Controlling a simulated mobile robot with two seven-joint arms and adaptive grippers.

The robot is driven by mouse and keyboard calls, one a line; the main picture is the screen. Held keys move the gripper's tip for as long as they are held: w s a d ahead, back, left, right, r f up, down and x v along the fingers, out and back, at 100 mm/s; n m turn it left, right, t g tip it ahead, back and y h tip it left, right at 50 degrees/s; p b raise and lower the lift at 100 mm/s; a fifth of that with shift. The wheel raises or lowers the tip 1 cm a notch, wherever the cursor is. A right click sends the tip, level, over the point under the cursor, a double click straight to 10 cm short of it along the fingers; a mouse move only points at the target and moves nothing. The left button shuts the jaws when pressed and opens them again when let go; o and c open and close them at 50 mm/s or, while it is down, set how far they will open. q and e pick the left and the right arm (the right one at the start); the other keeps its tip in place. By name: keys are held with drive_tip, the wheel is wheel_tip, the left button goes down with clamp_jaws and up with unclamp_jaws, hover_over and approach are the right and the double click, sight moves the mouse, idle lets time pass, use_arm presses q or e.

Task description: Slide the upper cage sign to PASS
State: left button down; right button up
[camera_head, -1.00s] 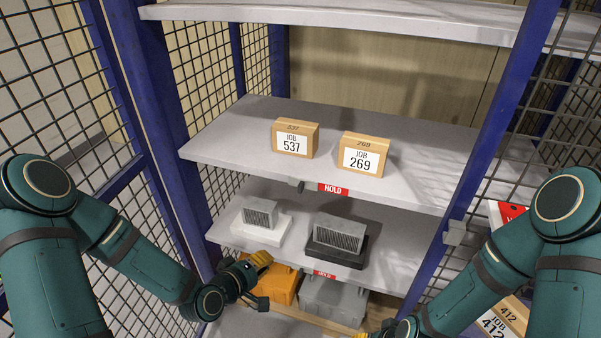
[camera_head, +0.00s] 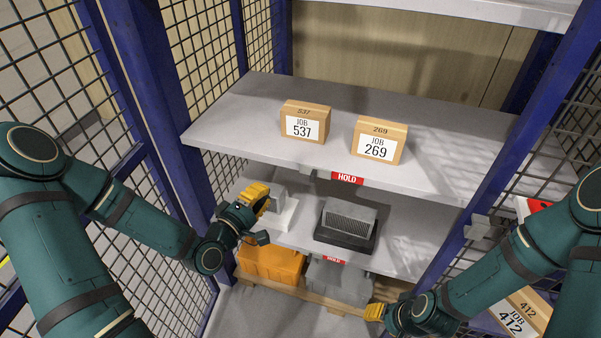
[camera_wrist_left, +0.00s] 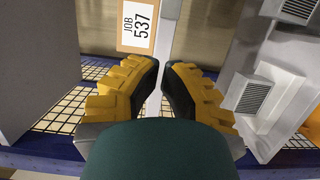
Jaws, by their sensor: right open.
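The upper sign (camera_head: 347,179) is a red plate reading HOLD on the front edge of the upper shelf (camera_head: 230,138). A small grey tab (camera_head: 306,171) sits on that edge left of it. My left gripper (camera_head: 262,200) is in front of the lower shelf's left part, below and left of the tab, apart from the sign. In the left wrist view its two yellow fingers (camera_wrist_left: 161,63) have a narrow gap at the tips, with nothing visible held. No sign shows there. My right gripper (camera_head: 372,312) is low in front of the bottom bins, partly hidden, open.
Boxes JOB 537 (camera_head: 303,124) and JOB 269 (camera_head: 379,141) stand on the upper shelf. A lower HOLD sign (camera_head: 334,260), a grey unit on a black base (camera_head: 346,222) and orange (camera_head: 270,262) and grey (camera_head: 338,281) bins are below. Blue posts (camera_head: 168,100) flank the shelves.

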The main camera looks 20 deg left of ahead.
sight(306, 168)
use_arm(q)
drive_tip(key=shift+w, duration=0.1)
drive_tip(key=x, duration=0.9)
drive_tip(key=shift+w+d+f, duration=0.1)
drive_tip(key=shift+w, duration=0.15)
drive_tip(key=d, duration=0.3)
drive_tip(key=shift+w+d, duration=0.1)
drive_tip(key=shift+w, duration=0.05)
drive_tip(key=shift+d, duration=0.45)
drive_tip(key=d+b, duration=0.1)
drive_tip(key=d, duration=0.3)
drive_tip(key=d+b, duration=0.1)
drive_tip(key=d, duration=0.4)
drive_tip(key=shift+s, duration=0.2)
drive_tip(key=shift+w+a, duration=0.1)
